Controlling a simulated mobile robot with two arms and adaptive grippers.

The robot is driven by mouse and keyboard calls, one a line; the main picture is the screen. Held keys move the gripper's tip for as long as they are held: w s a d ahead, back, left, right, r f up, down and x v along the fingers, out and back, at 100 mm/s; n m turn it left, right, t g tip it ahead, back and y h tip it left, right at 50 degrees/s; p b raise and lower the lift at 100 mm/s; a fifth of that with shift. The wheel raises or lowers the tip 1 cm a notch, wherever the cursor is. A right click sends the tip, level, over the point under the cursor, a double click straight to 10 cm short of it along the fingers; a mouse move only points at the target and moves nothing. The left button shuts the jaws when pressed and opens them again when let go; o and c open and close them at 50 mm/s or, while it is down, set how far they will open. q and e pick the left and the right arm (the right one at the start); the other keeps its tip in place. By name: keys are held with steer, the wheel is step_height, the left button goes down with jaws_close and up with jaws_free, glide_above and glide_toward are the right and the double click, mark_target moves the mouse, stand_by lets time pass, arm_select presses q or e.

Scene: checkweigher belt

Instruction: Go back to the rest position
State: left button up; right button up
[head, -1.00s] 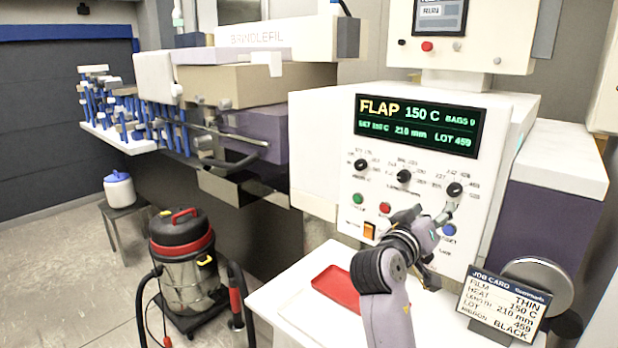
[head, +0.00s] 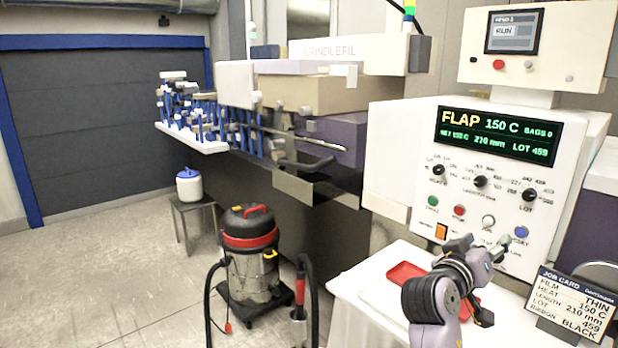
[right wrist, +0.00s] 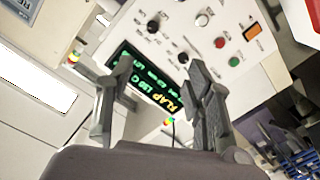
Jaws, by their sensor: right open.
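My right arm comes up from the bottom of the head view, with its right gripper (head: 488,283) low in front of the control panel (head: 462,225). In the right wrist view the right gripper (right wrist: 160,100) has its two fingers wide apart with nothing between them. Beyond them the tilted display (right wrist: 150,85) and the panel's knobs and buttons show. In the head view the display (head: 498,136) reads FLAP, 150 C, 210 mm, LOT 459. My left gripper is not in view.
A red tray (head: 405,272) lies on the white table (head: 362,278), partly behind my arm. A job card (head: 568,303) stands at the right. A red and steel vacuum (head: 250,262) stands on the floor, with a stool (head: 193,208) behind. Open floor is at left.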

steer(key=s+a+f+n+g+y, duration=0.2)
steer(key=s+f+y, duration=0.35)
steer(key=f, duration=0.85)
steer(key=s+a+f+n+g+y, duration=0.1)
steer(key=s+a+f+g+y, duration=0.1)
steer(key=s+f, duration=0.85)
steer(key=s+a+f+n+g+y, duration=0.1)
steer(key=s+a+f+g+y, duration=0.2)
steer(key=s+f, duration=0.45)
steer(key=s+a+f+n+g+y, duration=0.1)
steer(key=s+a+f+y, duration=0.3)
steer(key=s, duration=0.6)
step_height(320, 180, down, 25)
steer(key=s+a+g+h, duration=0.1)
steer(key=s+g, duration=0.1)
steer(key=s+d+f, duration=0.2)
steer(key=s+f, duration=1.5)
steer(key=shift+d+n+g, duration=0.4)
